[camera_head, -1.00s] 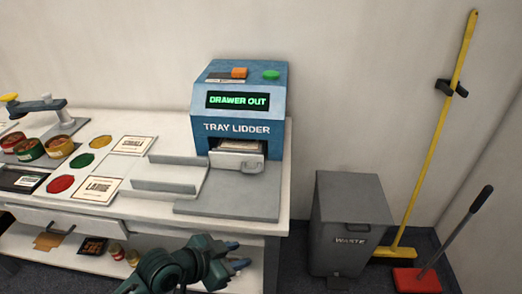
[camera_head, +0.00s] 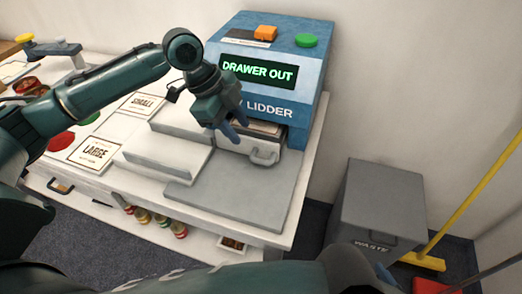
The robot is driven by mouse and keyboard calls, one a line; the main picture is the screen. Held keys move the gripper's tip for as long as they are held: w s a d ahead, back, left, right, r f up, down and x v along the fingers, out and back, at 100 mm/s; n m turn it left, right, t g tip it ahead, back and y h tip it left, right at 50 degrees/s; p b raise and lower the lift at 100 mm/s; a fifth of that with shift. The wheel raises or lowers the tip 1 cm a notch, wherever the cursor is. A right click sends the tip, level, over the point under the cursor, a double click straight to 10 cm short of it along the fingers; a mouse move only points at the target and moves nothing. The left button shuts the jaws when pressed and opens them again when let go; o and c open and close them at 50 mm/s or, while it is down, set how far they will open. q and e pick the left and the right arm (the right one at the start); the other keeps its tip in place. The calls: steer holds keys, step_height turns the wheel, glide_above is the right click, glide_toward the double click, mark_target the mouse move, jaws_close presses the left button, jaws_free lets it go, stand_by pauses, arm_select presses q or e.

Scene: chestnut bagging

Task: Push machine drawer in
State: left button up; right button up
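The blue tray lidder machine (camera_head: 306,112) stands at the back of the bench, and its display (camera_head: 258,70) reads "DRAWER OUT". Its pale drawer (camera_head: 287,158) sticks out of the machine's front opening, with a handle on its front face. My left gripper (camera_head: 236,126) is in front of the machine, over the drawer's left part, and hides some of the drawer and the label. Its blue fingers look apart, with nothing seen between them; contact with the drawer cannot be told. A blue tip of my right gripper (camera_head: 384,277) shows at the bottom edge, mostly hidden.
A grey plate (camera_head: 240,192) lies before the drawer, with a grey angled tray guide (camera_head: 160,160) to its left. Orange (camera_head: 265,33) and green (camera_head: 307,40) buttons top the machine. A grey waste bin (camera_head: 375,205) stands on the floor at right, near a yellow broom.

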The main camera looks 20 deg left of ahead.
mark_target(261, 160)
arm_select(q)
steer(key=x, duration=1.1)
steer(key=shift+c, duration=0.4)
jaws_close()
